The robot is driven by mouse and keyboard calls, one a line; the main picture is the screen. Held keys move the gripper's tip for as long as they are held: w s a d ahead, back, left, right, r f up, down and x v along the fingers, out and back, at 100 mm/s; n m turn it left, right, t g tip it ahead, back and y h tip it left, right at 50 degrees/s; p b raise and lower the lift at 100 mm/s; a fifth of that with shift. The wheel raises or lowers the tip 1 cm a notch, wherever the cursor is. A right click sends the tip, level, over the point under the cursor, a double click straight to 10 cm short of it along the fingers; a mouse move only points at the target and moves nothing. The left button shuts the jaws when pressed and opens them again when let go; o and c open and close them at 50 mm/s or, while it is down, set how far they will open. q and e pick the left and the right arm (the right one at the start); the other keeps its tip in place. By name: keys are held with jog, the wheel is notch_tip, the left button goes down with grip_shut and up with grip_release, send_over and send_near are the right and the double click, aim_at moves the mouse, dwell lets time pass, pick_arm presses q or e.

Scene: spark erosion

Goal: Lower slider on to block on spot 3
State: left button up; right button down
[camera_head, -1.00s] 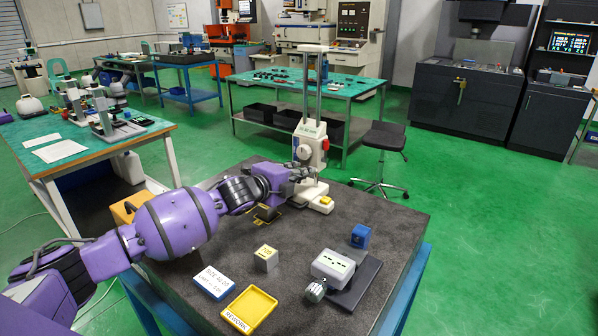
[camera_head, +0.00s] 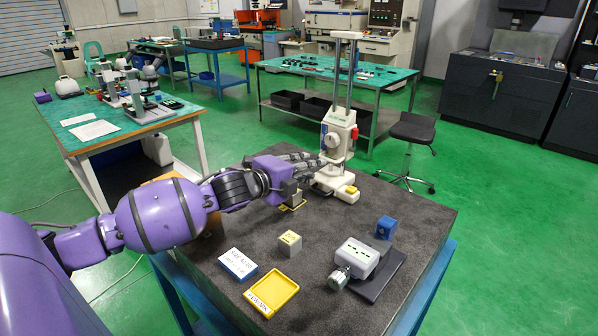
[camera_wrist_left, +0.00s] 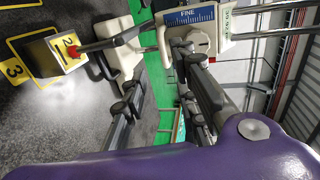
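The height gauge (camera_head: 335,182) stands at the far edge of the dark plate. Its white slider (camera_head: 340,136) sits low on two upright rods; the scale marked FINE and knob show in the left wrist view (camera_wrist_left: 190,18). A grey block with a yellow top marked 2 (camera_wrist_left: 56,55) stands by the yellow-outlined spot labelled 3 (camera_wrist_left: 14,70). My left gripper (camera_head: 318,162) has spread fingers beside the slider, apparently empty, seen also in the wrist view (camera_wrist_left: 160,72). My right gripper is not in view.
Nearer on the plate are a yellow-topped block (camera_head: 290,243), a blue-white box (camera_head: 238,264), a yellow tray (camera_head: 271,292), a white display unit (camera_head: 357,257) and a blue block (camera_head: 385,227). The plate's middle is mostly clear. A stool (camera_head: 413,130) stands behind.

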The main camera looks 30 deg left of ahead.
pick_arm(q)
jog(key=v, duration=0.3)
jog(key=shift+s, duration=0.25)
dwell(0.4)
